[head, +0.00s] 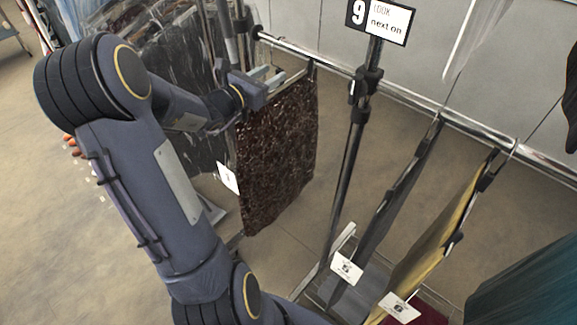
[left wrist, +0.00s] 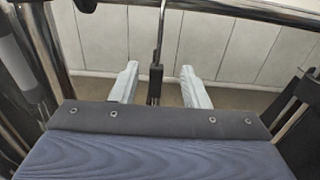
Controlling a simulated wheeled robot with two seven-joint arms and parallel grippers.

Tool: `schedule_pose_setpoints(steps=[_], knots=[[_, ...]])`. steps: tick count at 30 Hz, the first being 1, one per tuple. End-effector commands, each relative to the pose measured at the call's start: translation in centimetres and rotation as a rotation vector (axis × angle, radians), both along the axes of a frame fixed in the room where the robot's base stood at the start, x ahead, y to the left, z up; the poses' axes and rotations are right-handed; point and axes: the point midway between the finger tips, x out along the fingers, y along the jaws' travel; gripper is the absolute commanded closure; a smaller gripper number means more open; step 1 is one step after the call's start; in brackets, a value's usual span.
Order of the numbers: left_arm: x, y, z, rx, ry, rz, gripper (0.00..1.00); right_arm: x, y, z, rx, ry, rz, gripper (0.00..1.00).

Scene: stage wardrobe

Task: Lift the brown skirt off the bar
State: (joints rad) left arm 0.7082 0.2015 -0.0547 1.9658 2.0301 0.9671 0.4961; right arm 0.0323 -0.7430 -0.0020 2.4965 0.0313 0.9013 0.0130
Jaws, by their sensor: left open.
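The brown skirt (head: 278,155), dark and textured, hangs from a hanger on the chrome bar (head: 345,75) in the head view, with a white tag (head: 228,177) at its left edge. My left gripper (head: 270,76) is at the skirt's top edge, just below the bar's left end. In the left wrist view its two pale fingers (left wrist: 160,78) are apart, with a dark hanger part (left wrist: 155,84) and its thin hook stem showing between them. The bar (left wrist: 225,10) crosses the top of that view. Contact between fingers and hanger cannot be told. My right gripper is not in view.
A black stand post (head: 345,160) with a "9 LOOK next on" sign (head: 380,18) stands right of the skirt. Grey (head: 390,210) and yellow (head: 440,240) garments hang farther right, and a teal one (head: 530,285) at the corner. Plastic-covered garments (head: 180,60) hang behind my left arm.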

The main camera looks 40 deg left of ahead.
Motion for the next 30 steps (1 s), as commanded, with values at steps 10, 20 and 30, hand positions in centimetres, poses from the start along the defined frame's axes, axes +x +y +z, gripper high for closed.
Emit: schedule_pose_setpoints(steps=[10, 20, 30], knots=[[4.7, 0.0, -0.4, 0.001, 0.000, -0.003, 0.59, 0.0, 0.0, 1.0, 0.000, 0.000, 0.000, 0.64], [5.2, 0.0, -0.5, 0.003, 0.000, -0.003, 0.62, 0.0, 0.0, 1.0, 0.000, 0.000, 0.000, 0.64], [5.2, 0.0, -0.5, 0.003, 0.000, -0.003, 1.00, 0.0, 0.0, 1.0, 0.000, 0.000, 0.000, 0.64]])
